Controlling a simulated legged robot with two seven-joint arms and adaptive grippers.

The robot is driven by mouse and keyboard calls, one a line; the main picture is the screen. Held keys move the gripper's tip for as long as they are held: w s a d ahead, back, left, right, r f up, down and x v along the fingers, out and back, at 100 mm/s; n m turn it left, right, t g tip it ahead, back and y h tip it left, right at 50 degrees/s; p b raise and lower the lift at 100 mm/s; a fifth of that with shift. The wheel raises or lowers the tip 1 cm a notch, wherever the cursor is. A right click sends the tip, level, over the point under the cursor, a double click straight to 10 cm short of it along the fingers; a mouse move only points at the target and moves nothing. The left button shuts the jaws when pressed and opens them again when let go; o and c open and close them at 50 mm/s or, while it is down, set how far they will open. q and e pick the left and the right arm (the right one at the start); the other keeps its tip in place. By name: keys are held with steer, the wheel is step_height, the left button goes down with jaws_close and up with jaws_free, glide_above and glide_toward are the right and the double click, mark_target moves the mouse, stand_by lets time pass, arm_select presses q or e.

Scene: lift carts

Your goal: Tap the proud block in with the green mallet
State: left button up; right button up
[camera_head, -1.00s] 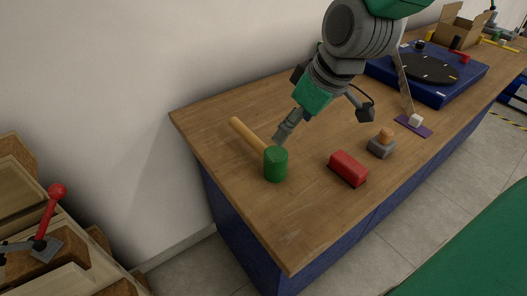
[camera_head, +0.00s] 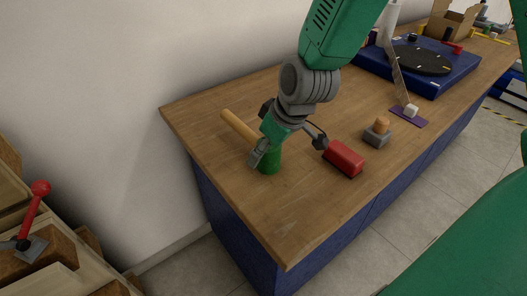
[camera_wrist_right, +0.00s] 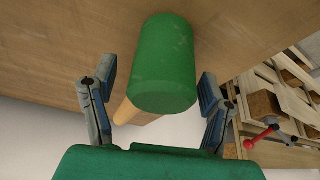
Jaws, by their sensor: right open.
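The green mallet lies on the wooden workbench, with its green head (camera_head: 269,160) near the bench's left part and its wooden handle (camera_head: 238,126) running back and left. My right gripper (camera_head: 289,149) is open over the head, partly hiding it. In the right wrist view the head (camera_wrist_right: 165,65) shows between the two spread fingers of the gripper (camera_wrist_right: 156,108), with no grip on it. A grey block with a wooden peg standing up from it (camera_head: 377,137) sits to the right; I cannot tell whether this is the proud block. My left gripper is not in view.
A red block (camera_head: 344,158) lies close right of the gripper. Beyond are a purple plate with a white cube (camera_head: 411,111), a blue turntable unit (camera_head: 428,82) and a cardboard box (camera_head: 452,22). A red-knobbed lever (camera_head: 40,188) stands left, off the bench. The bench front is clear.

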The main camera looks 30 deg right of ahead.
steer(key=shift+s+r, duration=0.1)
steer(key=shift+r, duration=0.05)
steer(key=shift+c, duration=0.3)
steer(key=c, duration=1.5)
step_height(320, 180, up, 10)
steer(key=shift+p, duration=1.2)
